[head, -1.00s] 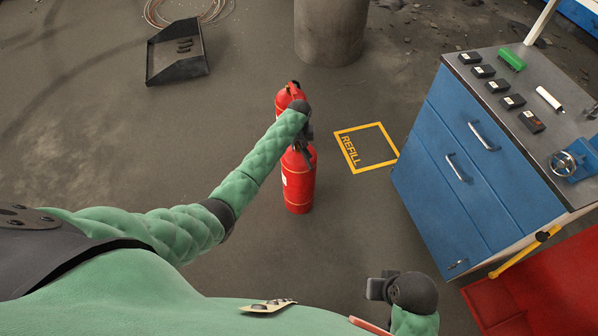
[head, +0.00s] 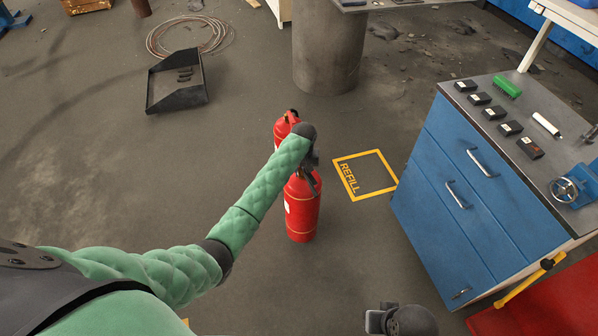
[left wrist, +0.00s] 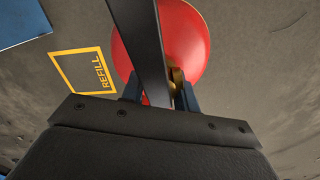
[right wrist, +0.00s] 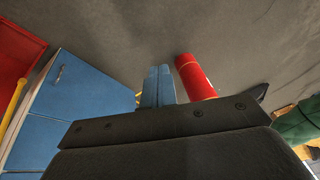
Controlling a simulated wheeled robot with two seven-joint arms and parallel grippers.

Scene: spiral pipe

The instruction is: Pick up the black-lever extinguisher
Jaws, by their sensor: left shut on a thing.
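The black-lever extinguisher (head: 302,212) is a red cylinder standing upright on the floor in the head view. My left gripper (head: 313,168) reaches it from above and is shut on its black lever. In the left wrist view the black lever (left wrist: 150,50) passes between the blue fingers, with a brass valve beside it and the red body (left wrist: 187,40) below.
A yellow floor square marked REFILL (head: 364,175) lies right of the extinguishers. A blue drawer cabinet (head: 465,215) stands farther right. A black tray (head: 176,84), a coil of cable (head: 188,38) and a grey pillar (head: 325,55) are behind. The floor to the left is clear.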

